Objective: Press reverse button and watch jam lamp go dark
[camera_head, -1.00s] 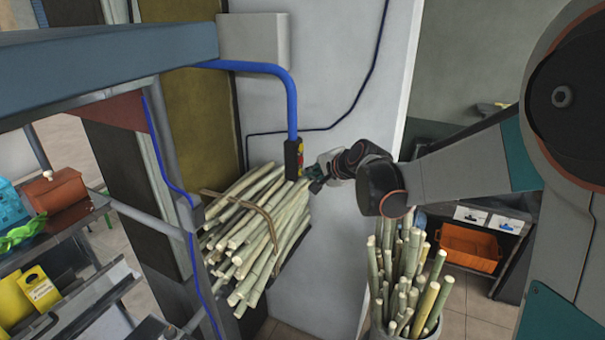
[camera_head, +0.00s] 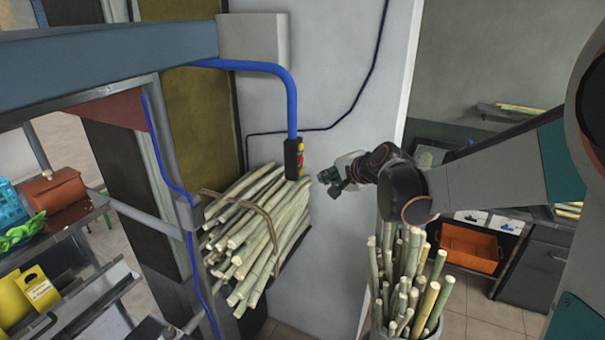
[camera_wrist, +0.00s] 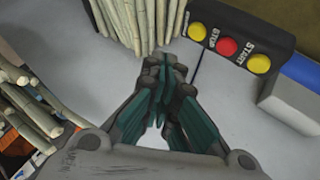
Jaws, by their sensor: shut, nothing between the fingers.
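The dark control box (camera_head: 293,158) hangs at the end of a blue conduit on the white wall. In the wrist view its face shows a left yellow button (camera_wrist: 197,31), a red button (camera_wrist: 227,46) marked STOP and a yellow button (camera_wrist: 259,64) marked START. The left button's label is hard to read. My gripper (camera_head: 324,182) is shut and empty, to the right of the box and apart from it. In the wrist view my gripper's fingertips (camera_wrist: 168,66) lie below and left of the buttons. I cannot make out a jam lamp.
A tied cane bundle (camera_head: 258,225) sits just below the box. A bin of upright canes (camera_head: 408,280) stands below my arm. A shelf with an orange crate (camera_head: 468,248) is at the right. Bare wall (camera_head: 330,235) lies between bundle and bin.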

